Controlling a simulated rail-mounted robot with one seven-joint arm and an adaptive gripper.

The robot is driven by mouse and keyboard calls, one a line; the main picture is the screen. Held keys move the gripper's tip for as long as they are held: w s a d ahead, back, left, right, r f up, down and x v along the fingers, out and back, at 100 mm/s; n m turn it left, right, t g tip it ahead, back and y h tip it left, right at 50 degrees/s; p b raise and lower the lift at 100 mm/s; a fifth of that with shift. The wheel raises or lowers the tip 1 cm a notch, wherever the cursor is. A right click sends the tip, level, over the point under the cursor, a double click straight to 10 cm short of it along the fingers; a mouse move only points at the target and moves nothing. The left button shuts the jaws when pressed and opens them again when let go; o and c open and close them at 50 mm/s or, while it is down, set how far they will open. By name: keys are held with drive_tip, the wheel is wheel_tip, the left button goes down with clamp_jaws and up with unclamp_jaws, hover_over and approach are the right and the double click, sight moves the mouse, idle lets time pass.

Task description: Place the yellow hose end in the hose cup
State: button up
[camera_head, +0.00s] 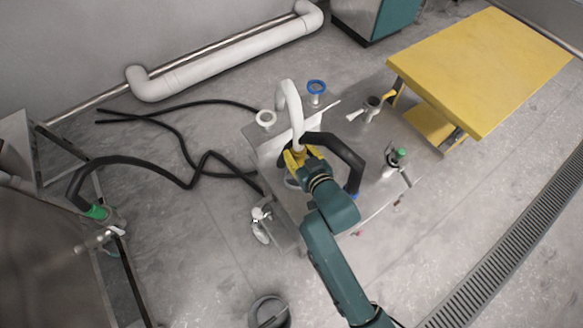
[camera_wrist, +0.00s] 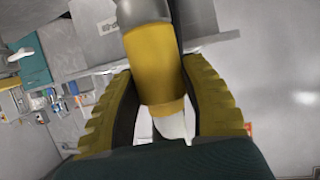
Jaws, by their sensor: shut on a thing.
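My gripper (camera_head: 297,156) is shut on the yellow hose end, above the grey machine near the middle of the head view. In the wrist view, the yellow hose end (camera_wrist: 155,62) sits between the ribbed yellow fingers of my gripper (camera_wrist: 165,105), with a grey section above it and a white tip below. A pale hose (camera_head: 289,98) arches up behind my gripper in the head view. A white-ringed cup (camera_head: 266,119) and a blue-ringed cup (camera_head: 316,88) stand behind my gripper. I cannot tell which is the hose cup. My fingers hide the hose end's tip in the head view.
A black hose (camera_head: 340,150) bends beside my gripper to the right. More black hoses (camera_head: 190,180) lie on the floor at left, one with a green end (camera_head: 97,212). A yellow table (camera_head: 490,65) stands back right. A dark bucket (camera_head: 268,312) is at the front.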

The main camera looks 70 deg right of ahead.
wheel_tip(320, 180, down, 9)
drive_tip(key=b, duration=0.3)
drive_tip(key=shift+w+a+r+b, duration=0.1)
drive_tip(key=shift+w+a+b, duration=0.05)
drive_tip(key=shift+b, duration=0.25)
drive_tip(key=shift+f, duration=0.2)
drive_tip(key=o, duration=1.2)
drive_tip(key=shift+f, duration=0.1)
drive_tip(key=shift+c, duration=0.2)
drive_tip(key=shift+a+r, duration=0.2)
drive_tip(key=shift+r, duration=0.15)
drive_tip(key=p+v, duration=0.3)
drive_tip(key=v, duration=0.8)
drive_tip(key=shift+s, duration=0.35)
drive_tip(key=shift+r, duration=0.1)
